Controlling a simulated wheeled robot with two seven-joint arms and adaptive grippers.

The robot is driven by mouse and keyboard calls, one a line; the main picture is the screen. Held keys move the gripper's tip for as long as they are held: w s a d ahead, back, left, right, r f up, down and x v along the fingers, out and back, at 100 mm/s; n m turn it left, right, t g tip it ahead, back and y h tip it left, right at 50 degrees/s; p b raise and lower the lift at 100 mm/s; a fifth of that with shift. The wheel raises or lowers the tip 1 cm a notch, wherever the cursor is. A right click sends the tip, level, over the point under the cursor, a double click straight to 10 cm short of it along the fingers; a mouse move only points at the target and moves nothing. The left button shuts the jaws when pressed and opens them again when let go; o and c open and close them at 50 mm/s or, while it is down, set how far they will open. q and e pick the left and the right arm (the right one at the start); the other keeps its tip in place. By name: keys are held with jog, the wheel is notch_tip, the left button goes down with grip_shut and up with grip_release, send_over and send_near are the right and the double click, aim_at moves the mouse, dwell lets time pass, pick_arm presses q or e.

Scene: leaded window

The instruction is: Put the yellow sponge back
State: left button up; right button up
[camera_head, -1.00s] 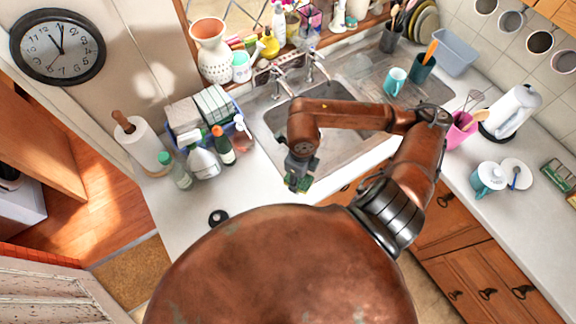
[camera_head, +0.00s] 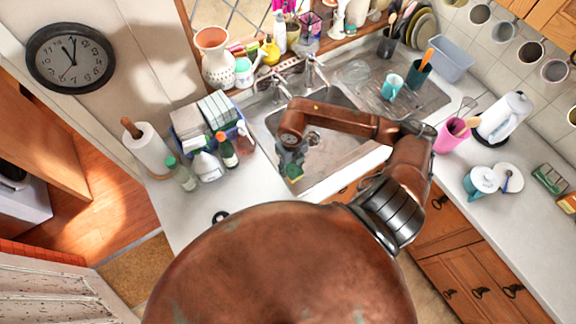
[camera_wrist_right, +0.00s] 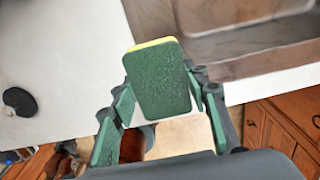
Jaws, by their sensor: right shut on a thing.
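My right gripper (camera_head: 292,168) hangs by the sink's front left edge in the head view. In the right wrist view the right gripper (camera_wrist_right: 160,100) is shut on the sponge (camera_wrist_right: 160,85), one finger at each side. The sponge's dark green scouring face is towards the wrist camera, and a thin yellow edge shows along its top. In the head view the sponge (camera_head: 294,174) is a small green and yellow patch at the fingertips. Its height above the counter is hard to tell. My left gripper is out of view.
A metal sink (camera_head: 335,150) lies beyond the gripper. A blue caddy (camera_head: 192,138), several bottles and a paper towel roll (camera_head: 150,150) stand left. A teal mug (camera_head: 481,182) and a green rack (camera_head: 549,179) stand right. The white counter (camera_head: 200,205) has free room at front left.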

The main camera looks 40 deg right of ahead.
aim_at(288, 168)
jog(key=w+f, duration=0.3)
jog(key=shift+d+f+p, duration=0.2)
jog(key=shift+d+p, duration=0.1)
jog(key=shift+p, duration=0.05)
notch_tip(288, 168, down, 3)
jog(key=shift+w+r+p, duration=0.1)
jog(key=shift+p, duration=0.7)
jog(key=shift+f, duration=0.3)
jog(key=shift+f, duration=0.1)
jog(key=shift+f, duration=0.15)
jog(key=o, duration=1)
